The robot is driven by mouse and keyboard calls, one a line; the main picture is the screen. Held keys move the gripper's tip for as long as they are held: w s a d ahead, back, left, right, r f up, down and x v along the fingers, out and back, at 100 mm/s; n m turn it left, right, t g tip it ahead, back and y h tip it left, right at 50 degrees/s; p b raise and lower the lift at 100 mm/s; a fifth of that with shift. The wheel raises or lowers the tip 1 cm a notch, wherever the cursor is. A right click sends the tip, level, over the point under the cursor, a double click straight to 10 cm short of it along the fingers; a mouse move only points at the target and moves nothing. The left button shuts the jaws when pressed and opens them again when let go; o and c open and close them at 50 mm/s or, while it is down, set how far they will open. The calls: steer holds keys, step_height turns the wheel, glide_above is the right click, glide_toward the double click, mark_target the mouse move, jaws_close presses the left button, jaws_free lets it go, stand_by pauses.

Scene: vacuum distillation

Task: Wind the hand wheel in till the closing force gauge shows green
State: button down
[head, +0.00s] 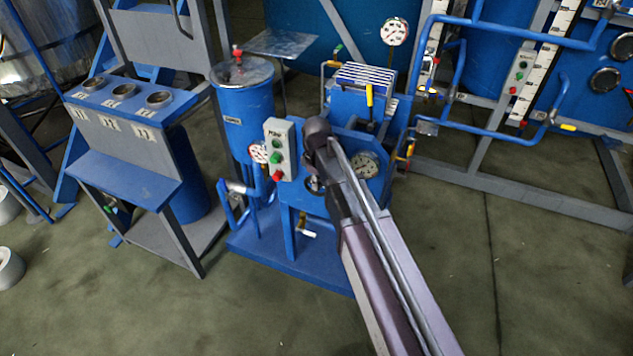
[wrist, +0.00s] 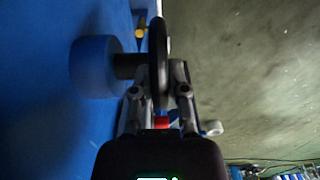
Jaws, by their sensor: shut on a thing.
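The hand wheel (wrist: 158,55) shows in the wrist view as a dark disc seen edge-on. A dark shaft joins it to a blue round boss (wrist: 95,66) on its left. My gripper (wrist: 160,98) has one finger on each side of the wheel's lower rim and is shut on it. A small red part (wrist: 161,122) shows between the fingers. A round dial (head: 366,165) sits on the blue machine just right of my wrist. I cannot make out its needle or any green, nor tell whether it is the closing force gauge.
A grey button box (head: 279,150) stands close left of my wrist, with a small gauge (head: 258,153) beside it. A blue tank (head: 245,105) stands behind. Blue pipes (head: 490,125) run at the right. The floor (head: 540,270) at front right is clear.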

steer(key=shift+s+d+f+t+y+b, duration=0.1)
steer(key=shift+s+d+t+y+b, duration=0.1)
steer(key=shift+y, duration=0.35)
steer(key=shift+s+d+f+t+y+b, duration=0.1)
steer(key=shift+t+y+b, duration=0.1)
steer(key=shift+y, duration=0.35)
steer(key=shift+w+d+r+t+y+b, duration=0.1)
steer(key=shift+t+y+b, duration=0.35)
steer(key=shift+y, duration=0.55)
steer(key=c, duration=0.6)
jaws_free()
steer(key=shift+c, duration=0.2)
steer(key=shift+w, duration=0.1)
